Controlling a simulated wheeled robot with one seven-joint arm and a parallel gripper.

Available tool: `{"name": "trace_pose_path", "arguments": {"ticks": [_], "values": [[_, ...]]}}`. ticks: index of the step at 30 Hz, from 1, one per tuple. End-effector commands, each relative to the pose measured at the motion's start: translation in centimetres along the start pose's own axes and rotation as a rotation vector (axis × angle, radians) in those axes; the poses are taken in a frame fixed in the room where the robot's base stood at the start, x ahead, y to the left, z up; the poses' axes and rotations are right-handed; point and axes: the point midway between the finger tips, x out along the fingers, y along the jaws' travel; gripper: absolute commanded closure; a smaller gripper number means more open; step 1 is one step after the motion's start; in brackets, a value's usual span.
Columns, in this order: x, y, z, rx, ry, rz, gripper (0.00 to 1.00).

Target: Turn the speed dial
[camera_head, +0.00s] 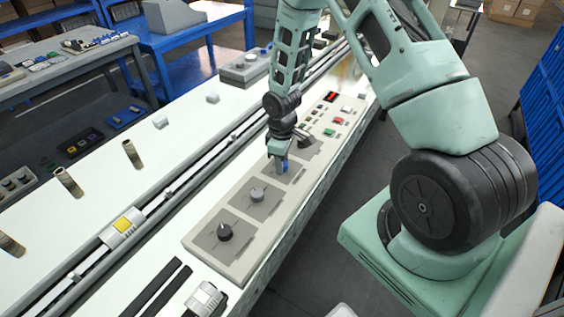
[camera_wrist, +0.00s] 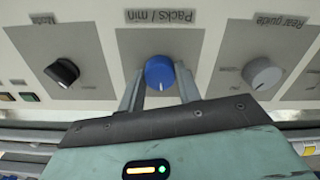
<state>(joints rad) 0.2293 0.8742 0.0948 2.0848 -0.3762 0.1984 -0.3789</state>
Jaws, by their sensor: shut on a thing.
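The speed dial is a blue knob (camera_wrist: 159,72) under the upside-down label "Packs / min" (camera_wrist: 161,16) in the wrist view. My gripper (camera_wrist: 160,88) has one finger on each side of the blue knob and is shut on it. In the head view my gripper (camera_head: 279,158) reaches down onto the panel, and a bit of the blue knob (camera_head: 285,167) shows at its fingers.
A black "Mode" knob (camera_wrist: 62,72) and a grey "Rear guide" knob (camera_wrist: 262,74) flank the dial. In the head view, a grey knob (camera_head: 257,195) and a dark knob (camera_head: 224,232) sit nearer on the panel. Buttons and a red display (camera_head: 330,97) lie beyond.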

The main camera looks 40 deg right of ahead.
Motion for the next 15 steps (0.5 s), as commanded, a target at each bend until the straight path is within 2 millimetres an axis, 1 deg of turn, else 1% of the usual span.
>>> {"name": "trace_pose_path", "arguments": {"ticks": [6, 15], "values": [[-0.03, 0.05, 0.03, 0.076, 0.000, 0.001, 0.89], [-0.06, 0.06, 0.04, 0.103, -0.001, 0.001, 0.89]]}}
